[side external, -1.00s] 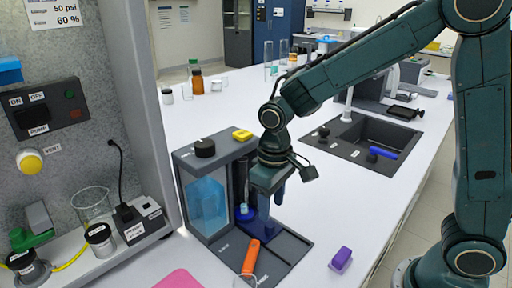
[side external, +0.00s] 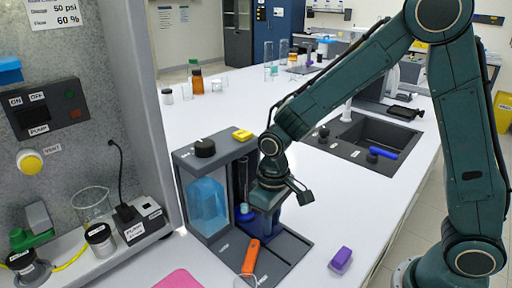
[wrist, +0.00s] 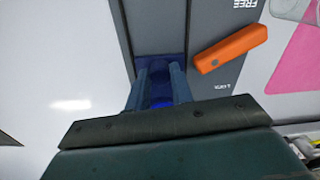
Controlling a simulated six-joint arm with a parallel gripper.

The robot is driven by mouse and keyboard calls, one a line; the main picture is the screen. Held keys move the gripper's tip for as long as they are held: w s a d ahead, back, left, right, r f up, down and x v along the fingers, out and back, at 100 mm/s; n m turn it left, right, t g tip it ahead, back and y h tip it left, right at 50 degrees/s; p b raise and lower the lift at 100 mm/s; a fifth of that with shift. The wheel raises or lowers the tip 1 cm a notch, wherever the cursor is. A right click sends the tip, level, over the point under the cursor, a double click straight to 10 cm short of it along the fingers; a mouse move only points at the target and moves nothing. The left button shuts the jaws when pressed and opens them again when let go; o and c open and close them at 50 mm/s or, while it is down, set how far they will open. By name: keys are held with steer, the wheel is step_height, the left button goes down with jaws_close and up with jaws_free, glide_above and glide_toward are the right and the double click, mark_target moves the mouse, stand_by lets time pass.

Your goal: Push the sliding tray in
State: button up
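A dark grey rig (side external: 222,165) with a clear front and a light blue vessel (side external: 207,205) inside stands on the bench. A dark blue part (side external: 264,222) sits at its right opening, on the grey base; it also shows in the wrist view (wrist: 160,65). I cannot tell for sure whether this part is the sliding tray. My gripper (wrist: 158,80) points down over it, with a finger on either side of a blue piece. Whether the fingers press on it is unclear. In the side view, my gripper (side external: 268,205) hides much of the part.
An orange lever (side external: 250,257) lies on the grey base in front, near a "FREE" label. A purple block (side external: 341,260) rests on the bench at the right. A pink sheet (side external: 180,279) lies at the front. A sink (side external: 360,140) is behind.

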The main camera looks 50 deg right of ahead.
mark_target(259, 224)
jaws_close()
steer(key=shift+w, duration=1.95)
steer(key=o, duration=0.8)
jaws_free()
steer(key=shift+w, duration=0.1)
steer(key=shift+o, duration=0.2)
steer(key=shift+s, duration=0.3)
